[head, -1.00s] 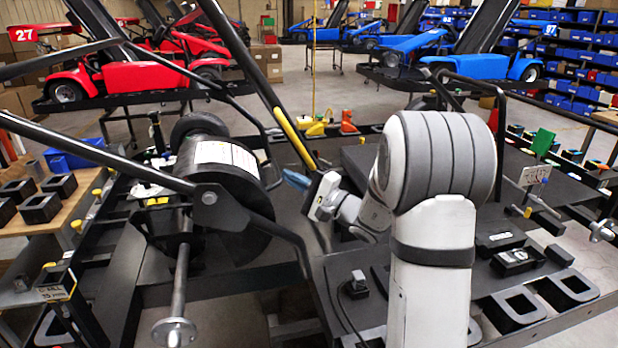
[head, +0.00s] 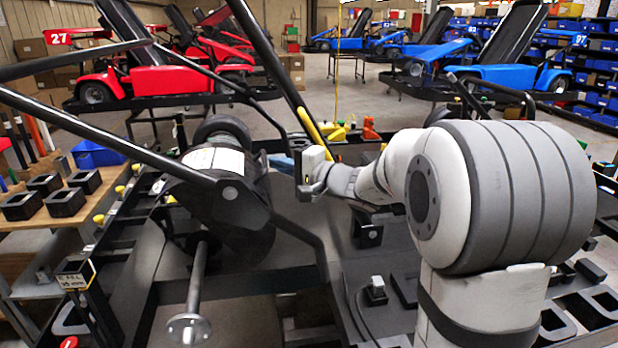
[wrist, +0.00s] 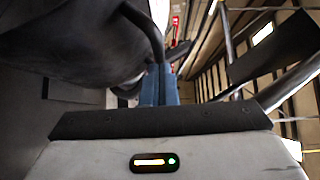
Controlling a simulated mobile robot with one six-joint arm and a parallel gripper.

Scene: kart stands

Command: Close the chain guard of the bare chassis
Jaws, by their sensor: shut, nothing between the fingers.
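The bare chassis (head: 110,140) is a frame of black tubes across the left half of the head view. A rounded black cover with a white label (head: 215,160) sits inside it and may be the chain guard; I cannot tell how far it is closed. My gripper (head: 280,163) has blue fingers, shut and empty, just right of the cover and near the upright tube with a yellow stripe. In the wrist view, my gripper (wrist: 160,85) points forward beside a large dark curved surface (wrist: 75,35) on the left. Contact is unclear, and my wrist hides part of the area.
A metal rod with a round flange (head: 188,328) sticks out toward me at the lower left. A wooden-topped bench with black blocks (head: 65,200) stands at the left. Red karts (head: 150,78) and blue karts (head: 500,80) stand behind. A cable and plug (head: 376,290) lie below my arm.

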